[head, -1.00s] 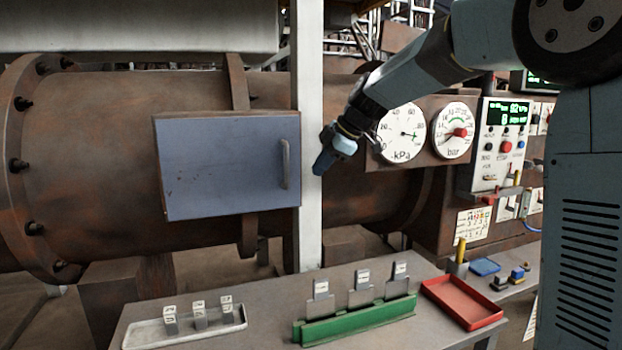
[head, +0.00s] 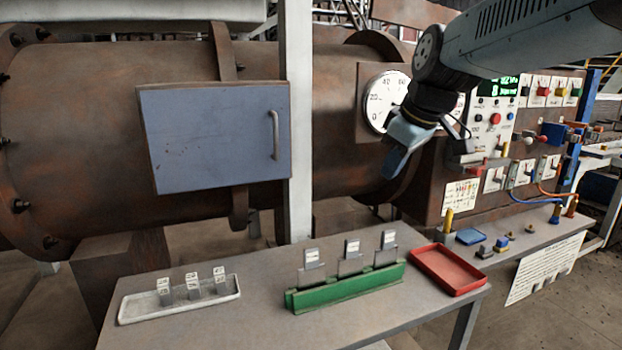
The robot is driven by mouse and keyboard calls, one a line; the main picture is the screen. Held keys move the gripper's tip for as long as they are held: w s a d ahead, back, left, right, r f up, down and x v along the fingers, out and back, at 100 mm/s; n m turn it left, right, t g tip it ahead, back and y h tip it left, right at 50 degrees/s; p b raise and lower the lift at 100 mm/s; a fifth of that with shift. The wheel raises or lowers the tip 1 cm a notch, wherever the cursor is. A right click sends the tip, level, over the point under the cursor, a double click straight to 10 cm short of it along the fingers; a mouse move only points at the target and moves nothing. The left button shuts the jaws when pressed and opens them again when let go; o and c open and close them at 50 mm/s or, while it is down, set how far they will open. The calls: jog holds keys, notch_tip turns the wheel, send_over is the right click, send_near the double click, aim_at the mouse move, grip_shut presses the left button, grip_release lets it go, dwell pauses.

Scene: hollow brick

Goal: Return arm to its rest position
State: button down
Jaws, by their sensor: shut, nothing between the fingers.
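My gripper (head: 398,160) hangs at the end of my arm, in front of the gauge panel and right of the white post. Its fingers are shut, point down and to the left, and hold nothing. It is apart from the table and the things on it. My arm comes in from the upper right and partly hides the gauges and the control panel.
A closed blue-grey cabinet door (head: 205,142) is at left, beside a white post (head: 299,120). The table (head: 255,265) bears a white tray (head: 140,311), a green rack (head: 345,290) with tagged plates, and a red tray (head: 447,284). Control panels (head: 497,118) stand at right.

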jog(key=s+d+f+m+h, duration=0.1)
jog(key=s+d+f+m, duration=0.2)
jog(key=s, duration=0.4)
jog(key=s+d+f+m+h, duration=0.1)
jog(key=s+d+f+m, duration=0.3)
jog(key=s+d+m, duration=0.1)
jog(key=shift+s+f+m+t, duration=0.35)
jog(key=shift+s+m, duration=0.25)
jog(key=shift+s, duration=0.5)
jog(key=shift+d, duration=0.2)
